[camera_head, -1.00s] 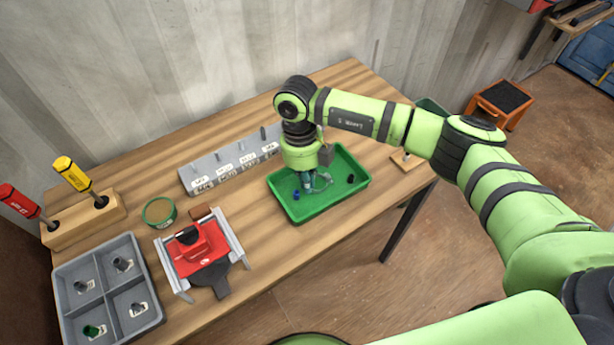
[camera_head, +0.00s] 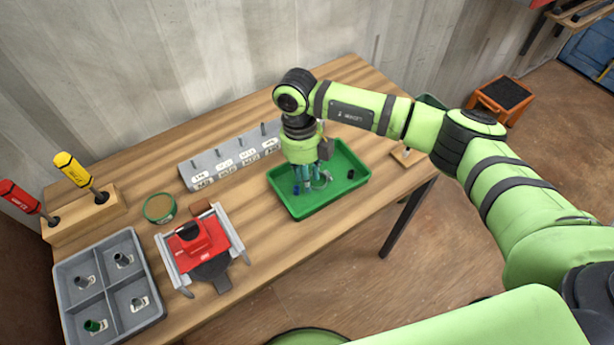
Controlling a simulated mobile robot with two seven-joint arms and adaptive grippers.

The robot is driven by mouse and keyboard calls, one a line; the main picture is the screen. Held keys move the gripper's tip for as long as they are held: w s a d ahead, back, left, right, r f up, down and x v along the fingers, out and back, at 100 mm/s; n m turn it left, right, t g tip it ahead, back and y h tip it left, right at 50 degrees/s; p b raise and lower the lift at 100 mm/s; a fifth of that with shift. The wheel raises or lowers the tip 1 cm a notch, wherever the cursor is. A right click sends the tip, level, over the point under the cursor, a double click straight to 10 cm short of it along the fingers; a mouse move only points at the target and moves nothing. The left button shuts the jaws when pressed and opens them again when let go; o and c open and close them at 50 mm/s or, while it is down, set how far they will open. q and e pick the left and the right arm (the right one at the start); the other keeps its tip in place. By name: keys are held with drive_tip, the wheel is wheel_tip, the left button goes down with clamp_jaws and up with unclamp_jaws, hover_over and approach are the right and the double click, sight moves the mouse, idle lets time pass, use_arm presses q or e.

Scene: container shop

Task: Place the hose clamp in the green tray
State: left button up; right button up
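The green tray (camera_head: 303,213) sits near the right end of the wooden table. My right gripper (camera_head: 315,184) points down inside the tray's outline, with its fingers low over the tray floor. A metal ring, which looks like the hose clamp (camera_head: 323,180), is by the fingertips at their right side. I cannot tell whether the fingers touch it. A small blue part (camera_head: 296,190) lies left of the fingers and a black part (camera_head: 350,174) lies to the right, both in the tray. My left gripper is not in view.
A grey labelled rack (camera_head: 228,160) stands behind the tray. A red fixture (camera_head: 196,243), a green round tin (camera_head: 160,208), a grey four-compartment bin (camera_head: 140,255) and a wooden screwdriver block (camera_head: 85,218) fill the left. Bare table lies between fixture and tray.

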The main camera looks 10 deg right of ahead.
wheel_tip(320, 180, up, 11)
drive_tip(key=w+b, duration=0.1)
drive_tip(key=b, duration=0.2)
drive_tip(key=shift+w+a, duration=0.3)
